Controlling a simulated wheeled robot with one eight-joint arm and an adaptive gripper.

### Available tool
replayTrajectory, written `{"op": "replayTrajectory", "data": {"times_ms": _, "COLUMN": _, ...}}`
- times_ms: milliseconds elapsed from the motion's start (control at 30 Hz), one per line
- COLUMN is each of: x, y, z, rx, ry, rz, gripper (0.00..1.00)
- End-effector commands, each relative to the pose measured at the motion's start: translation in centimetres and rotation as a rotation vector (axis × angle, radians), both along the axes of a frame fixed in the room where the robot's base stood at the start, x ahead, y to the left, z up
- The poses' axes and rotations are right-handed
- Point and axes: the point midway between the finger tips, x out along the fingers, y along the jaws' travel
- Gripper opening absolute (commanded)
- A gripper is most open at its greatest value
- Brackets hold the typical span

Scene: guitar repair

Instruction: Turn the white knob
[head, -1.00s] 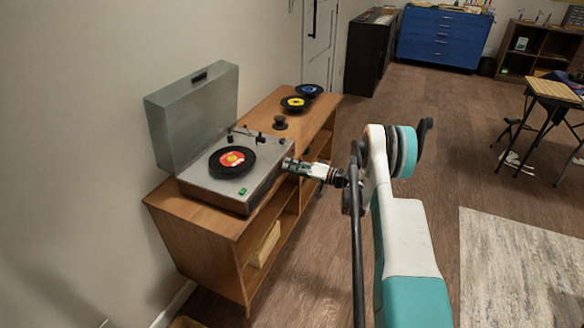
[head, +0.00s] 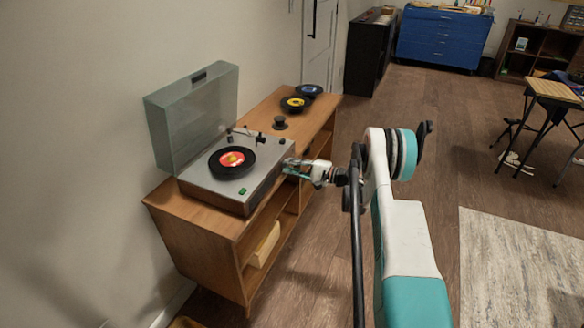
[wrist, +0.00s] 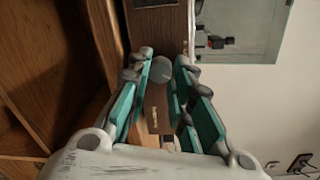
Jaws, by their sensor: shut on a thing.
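The record player (head: 262,179) sits on the wooden cabinet with its clear lid raised. My gripper (head: 287,165) is at the right end of its front edge. In the wrist view a round, pale grey knob (wrist: 160,72), which I take for the white knob, sits on the player's brown front face (wrist: 157,112). My gripper (wrist: 163,66) is shut on it, with one teal finger on each side. In the head view the knob is hidden by my gripper.
A red-labelled record (head: 232,159) lies on the platter, and a green button (head: 243,193) is at the front corner. A black puck (head: 280,122) and two records (head: 295,104) lie farther back on the cabinet top (head: 268,110).

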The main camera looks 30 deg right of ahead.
Motion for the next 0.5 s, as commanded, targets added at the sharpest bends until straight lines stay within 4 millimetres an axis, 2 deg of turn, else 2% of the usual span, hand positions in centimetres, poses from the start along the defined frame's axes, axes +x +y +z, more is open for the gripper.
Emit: {"op": "replayTrajectory", "data": {"times_ms": 500, "x": 0.08, "y": -0.17, "z": -0.13, "rx": 0.385, "ry": 0.301, "rz": -0.003, "gripper": 0.0}}
